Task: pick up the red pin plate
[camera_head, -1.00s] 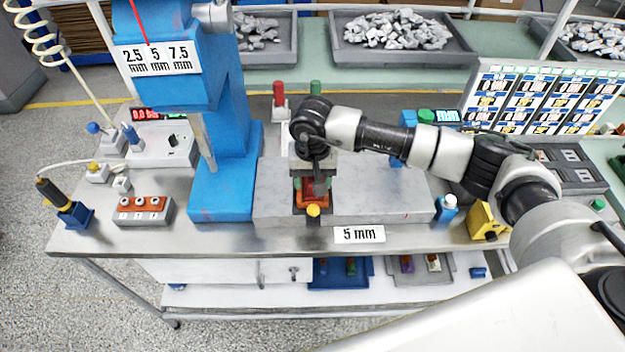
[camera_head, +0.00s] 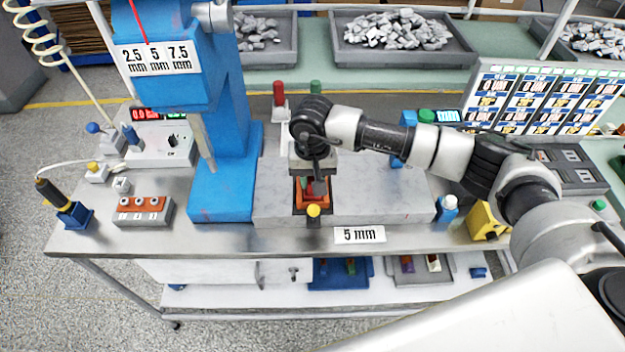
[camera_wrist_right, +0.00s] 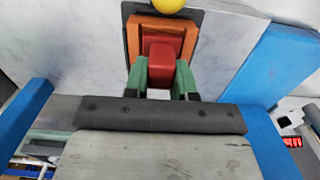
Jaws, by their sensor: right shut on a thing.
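The red pin plate (camera_wrist_right: 162,50) shows in the right wrist view as a small red block inside an orange frame (camera_wrist_right: 142,30) on a dark base. My right gripper (camera_wrist_right: 161,74) has its two green fingers shut on the red plate, one on each side. In the head view my right gripper (camera_head: 314,180) points down at the orange frame (camera_head: 302,201), and only a little of the red plate shows there. I cannot tell whether the plate is clear of the frame. My left gripper is in neither view.
A yellow knob (camera_head: 313,210) stands just in front of the frame. The blue press column (camera_head: 226,150) rises close on the left. A 5 mm label (camera_head: 359,234) lies at the front.

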